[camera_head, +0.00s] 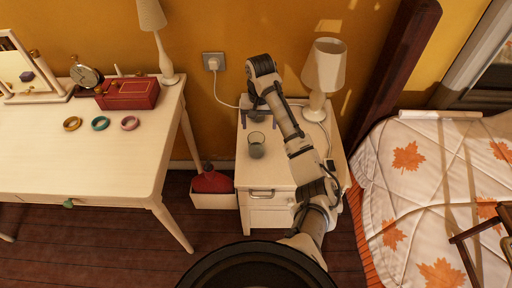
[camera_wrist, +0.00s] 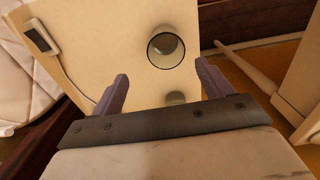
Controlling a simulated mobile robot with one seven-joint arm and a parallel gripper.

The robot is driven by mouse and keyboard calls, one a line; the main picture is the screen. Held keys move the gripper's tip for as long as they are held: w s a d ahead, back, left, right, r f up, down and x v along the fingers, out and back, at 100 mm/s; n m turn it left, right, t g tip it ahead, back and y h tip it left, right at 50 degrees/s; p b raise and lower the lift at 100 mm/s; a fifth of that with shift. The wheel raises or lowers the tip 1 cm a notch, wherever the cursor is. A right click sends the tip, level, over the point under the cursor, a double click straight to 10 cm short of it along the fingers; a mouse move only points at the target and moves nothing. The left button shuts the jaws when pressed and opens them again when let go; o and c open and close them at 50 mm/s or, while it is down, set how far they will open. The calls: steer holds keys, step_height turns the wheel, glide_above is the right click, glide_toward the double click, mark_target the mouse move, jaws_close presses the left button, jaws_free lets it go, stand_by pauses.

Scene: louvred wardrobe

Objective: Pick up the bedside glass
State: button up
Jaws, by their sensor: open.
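The clear glass (camera_head: 257,150) stands upright on the white bedside cabinet (camera_head: 275,175), left of the lamp. In the wrist view the glass (camera_wrist: 166,50) shows from above, beyond my fingertips and apart from them. My gripper (camera_head: 257,107) is open and empty above the back of the cabinet, on the wall side of the glass. In the wrist view my gripper (camera_wrist: 162,74) has its fingers spread wide. A smaller greyish round object (camera_wrist: 175,98) shows between the fingers, partly cut off by the gripper body; I cannot tell what it is.
A lamp (camera_head: 325,68) stands at the cabinet's back right, close to my arm. A phone-like device (camera_wrist: 42,36) lies near the cabinet's edge. The bed (camera_head: 430,190) is on the right, and a desk (camera_head: 60,150) with bracelets and a red box (camera_head: 130,94) is on the left.

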mark_target(257, 142)
step_height(257, 142, down, 8)
steer(key=b, duration=0.4)
steer(key=shift+a+f, duration=0.15)
steer(key=shift+f, duration=0.05)
steer(key=shift+s+a+f+b, duration=0.1)
steer(key=shift+a+f+b, duration=0.15)
steer(key=shift+f+b, duration=0.55)
steer(key=shift+a+f+p, duration=0.1)
steer(key=shift+f+p, duration=0.35)
steer(key=shift+p, duration=0.1)
steer(key=shift+f, duration=1.2)
steer(key=shift+c, duration=0.4)
steer(key=c, duration=1)
steer(key=shift+c, duration=0.3)
steer(key=shift+r, duration=0.15)
